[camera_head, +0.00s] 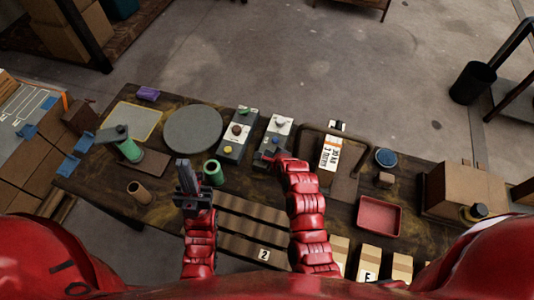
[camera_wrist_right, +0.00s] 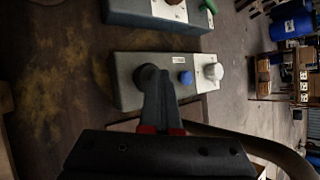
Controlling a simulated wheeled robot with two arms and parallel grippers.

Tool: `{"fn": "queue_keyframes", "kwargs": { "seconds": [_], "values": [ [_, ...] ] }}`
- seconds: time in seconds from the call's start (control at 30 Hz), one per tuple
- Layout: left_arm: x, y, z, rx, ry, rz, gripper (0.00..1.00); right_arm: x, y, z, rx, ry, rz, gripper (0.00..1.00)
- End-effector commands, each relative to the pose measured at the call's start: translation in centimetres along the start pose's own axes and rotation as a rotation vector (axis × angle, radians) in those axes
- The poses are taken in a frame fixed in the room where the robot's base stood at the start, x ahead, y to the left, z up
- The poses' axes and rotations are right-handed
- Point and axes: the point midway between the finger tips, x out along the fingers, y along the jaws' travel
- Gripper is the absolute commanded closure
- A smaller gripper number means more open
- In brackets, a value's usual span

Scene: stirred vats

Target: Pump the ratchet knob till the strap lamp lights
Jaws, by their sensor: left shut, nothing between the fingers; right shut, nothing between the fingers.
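A grey control box (camera_head: 268,148) stands right of a similar grey box (camera_head: 230,150) in the head view. In the right wrist view the nearer box (camera_wrist_right: 125,88) carries a dark round knob (camera_wrist_right: 145,76), a blue button (camera_wrist_right: 186,77) and a pale dome (camera_wrist_right: 213,72) that shows no clear glow. I cannot tell for sure which part is the ratchet knob or strap lamp. My right gripper (camera_head: 268,156) is shut and empty at the box's near end; its fingers (camera_wrist_right: 158,98) overlap the dark knob's edge, contact unclear. My left gripper (camera_head: 185,170) is shut and empty, left of the green cylinder.
A green cylinder (camera_head: 212,172) stands between my arms. A round grey disc (camera_head: 193,129) lies left of the boxes. Right of them are a labelled white panel (camera_head: 329,153) by a dark curved bar, a red tray (camera_head: 379,216) and a blue round container (camera_head: 386,158).

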Motion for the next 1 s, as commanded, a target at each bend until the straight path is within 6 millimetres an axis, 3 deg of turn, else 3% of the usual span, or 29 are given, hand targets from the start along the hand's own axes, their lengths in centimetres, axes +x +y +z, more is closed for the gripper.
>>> {"fn": "queue_keyframes", "kwargs": {
  "seconds": [0.23, 0.67, 1.0],
  "values": [
    [0.9, 0.0, -0.2, 0.0, 0.0, 0.0, 1.0, -1.1, -0.8, 0.7, 0.001, 0.001, 0.001, 1.0],
    [1.1, -0.1, -0.2, 0.0, 0.0, 0.0, 1.0, -1.3, -1.0, 1.0, 0.0, 0.0, 0.0, 1.0],
    [3.1, -0.1, -0.5, 0.0, 0.0, 0.0, 1.0, -3.5, -2.7, 2.7, 0.001, -0.002, -0.003, 1.0]
  ]
}}
